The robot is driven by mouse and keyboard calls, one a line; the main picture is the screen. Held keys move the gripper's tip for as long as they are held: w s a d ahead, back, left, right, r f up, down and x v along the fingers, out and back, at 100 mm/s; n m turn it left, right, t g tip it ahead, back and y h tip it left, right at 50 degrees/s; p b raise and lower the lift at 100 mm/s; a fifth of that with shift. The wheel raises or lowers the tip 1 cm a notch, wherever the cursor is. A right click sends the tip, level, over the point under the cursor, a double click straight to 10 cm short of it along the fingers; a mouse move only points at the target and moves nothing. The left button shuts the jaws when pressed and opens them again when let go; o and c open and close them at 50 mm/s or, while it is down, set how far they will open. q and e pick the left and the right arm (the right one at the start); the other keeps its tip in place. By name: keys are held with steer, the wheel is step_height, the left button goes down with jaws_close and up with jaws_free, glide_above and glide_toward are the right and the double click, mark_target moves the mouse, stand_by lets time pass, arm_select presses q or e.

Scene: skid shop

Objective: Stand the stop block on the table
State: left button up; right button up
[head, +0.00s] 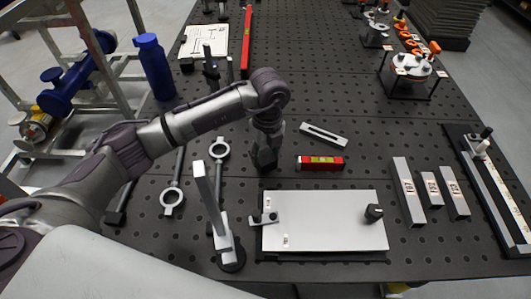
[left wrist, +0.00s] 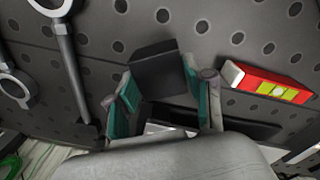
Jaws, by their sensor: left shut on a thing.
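The stop block (left wrist: 158,72) shows in the left wrist view as a dark, flat-faced block between my left gripper's teal-padded fingers (left wrist: 163,98). In the head view the stop block (head: 265,158) is a small dark shape at the tip of my left gripper (head: 267,142), partly hidden by the fingers. The gripper is shut on it and points down over the perforated table (head: 225,265). The block is over or at the tabletop; I cannot tell whether it touches. My right gripper is not in view.
A red level (head: 321,163) and a slotted bar (head: 324,135) lie close to the right of the gripper. Ring-ended rods (head: 219,150) lie to its left. A pale plate (head: 325,220) with clamps is in front. Grey bars (head: 408,190) lie at the right.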

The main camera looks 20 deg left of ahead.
arm_select(q)
steer(key=shift+f+b, duration=0.75)
steer(key=shift+f, duration=0.25)
steer(key=o, duration=1.5)
steer(key=shift+c, duration=0.2)
steer(key=shift+r+p, duration=2.25)
steer(key=shift+r, duration=1.2)
steer(key=shift+d+r, duration=0.1)
